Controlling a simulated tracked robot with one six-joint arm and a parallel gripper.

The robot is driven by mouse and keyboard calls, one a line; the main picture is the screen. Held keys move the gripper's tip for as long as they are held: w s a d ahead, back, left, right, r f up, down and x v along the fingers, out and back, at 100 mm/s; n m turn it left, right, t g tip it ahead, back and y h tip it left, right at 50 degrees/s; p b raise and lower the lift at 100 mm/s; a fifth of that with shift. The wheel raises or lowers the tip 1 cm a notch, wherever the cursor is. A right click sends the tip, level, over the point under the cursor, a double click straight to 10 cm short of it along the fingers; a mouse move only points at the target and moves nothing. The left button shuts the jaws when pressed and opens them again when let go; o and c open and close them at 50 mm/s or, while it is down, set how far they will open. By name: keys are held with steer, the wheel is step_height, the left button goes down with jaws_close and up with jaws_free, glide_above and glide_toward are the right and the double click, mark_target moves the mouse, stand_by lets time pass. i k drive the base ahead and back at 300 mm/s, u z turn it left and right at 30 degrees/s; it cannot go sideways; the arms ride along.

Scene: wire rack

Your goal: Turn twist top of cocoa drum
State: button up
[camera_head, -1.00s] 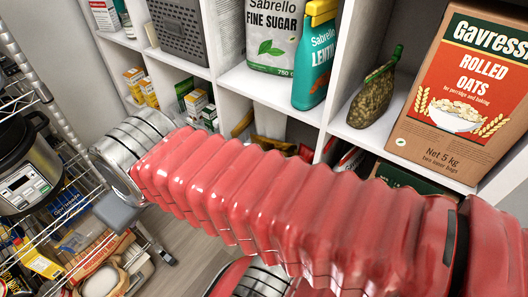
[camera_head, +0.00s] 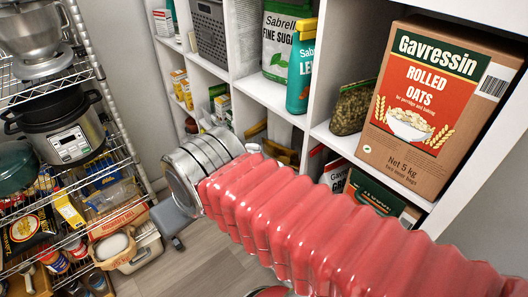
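I cannot pick out a cocoa drum or its twist top in this view. My red ribbed arm crosses the lower right and ends in a silver banded joint. A grey block with a dark tip (camera_head: 172,218), which looks like part of my gripper, shows below that joint, in front of the floor. Most of the gripper is hidden behind the arm, so its fingers and any hold do not show.
A wire rack (camera_head: 110,150) at left holds a stand mixer (camera_head: 38,38), a pressure cooker (camera_head: 62,130) and several packets. Grey floor (camera_head: 215,255) lies between.

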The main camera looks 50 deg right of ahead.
mark_target(250, 147)
steer(key=k, duration=0.25)
steer(key=u, duration=0.35)
steer(key=i, duration=1.65)
steer(key=z, duration=1.65)
